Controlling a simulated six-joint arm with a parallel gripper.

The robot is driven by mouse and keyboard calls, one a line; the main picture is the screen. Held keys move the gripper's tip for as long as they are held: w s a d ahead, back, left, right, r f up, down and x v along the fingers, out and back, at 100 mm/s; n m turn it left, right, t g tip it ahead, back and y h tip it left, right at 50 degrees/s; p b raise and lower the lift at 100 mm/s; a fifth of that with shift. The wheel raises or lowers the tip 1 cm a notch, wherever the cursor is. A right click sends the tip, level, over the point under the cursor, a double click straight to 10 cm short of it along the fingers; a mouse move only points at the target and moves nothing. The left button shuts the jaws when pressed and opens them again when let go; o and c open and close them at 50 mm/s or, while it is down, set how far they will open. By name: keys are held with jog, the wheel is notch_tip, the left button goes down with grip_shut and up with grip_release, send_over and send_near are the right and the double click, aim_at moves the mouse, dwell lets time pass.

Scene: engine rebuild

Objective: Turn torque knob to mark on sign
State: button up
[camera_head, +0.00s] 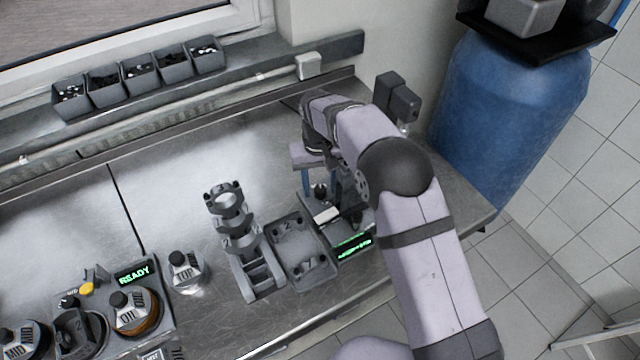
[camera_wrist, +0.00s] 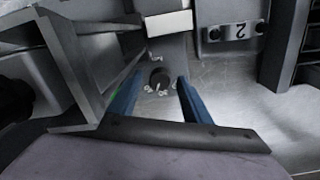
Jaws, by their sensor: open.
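The torque knob (camera_wrist: 159,77) is small, dark and round, on a grey panel with printed marks around it, too blurred to read surely. It also shows in the head view (camera_head: 320,189), partly hidden by my arm. My gripper (camera_wrist: 160,88) is open, its two blue fingers on either side of the knob, with a gap visible on both sides. I cannot tell how far above the panel the fingertips are. A white sign (camera_wrist: 168,23) stands just beyond the knob; it shows in the head view too (camera_head: 326,214). Its mark is not readable.
A grey tray (camera_head: 327,262) and a rack of grey ring-shaped parts (camera_head: 232,240) stand left of the knob's unit. A green-lit display (camera_head: 354,246) is at its front. A READY station (camera_head: 135,273) with knobbed jars is further left. Bare bench lies behind the rack.

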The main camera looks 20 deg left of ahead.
aim_at(321, 188)
jog(key=shift+r, duration=0.1)
jog(key=shift+r+b, duration=1.2)
jog(key=shift+r, duration=2.4)
jog(key=n, duration=0.2)
jog(key=n+p, duration=0.1)
jog(key=shift+w+f+n, duration=0.2)
jog(key=shift+f+n, duration=0.05)
jog(key=shift+n, duration=0.15)
jog(key=shift+f, duration=0.15)
jog(key=shift+s+f+p, duration=0.1)
jog(key=shift+f+p, duration=1.2)
jog(key=shift+f, duration=2.25)
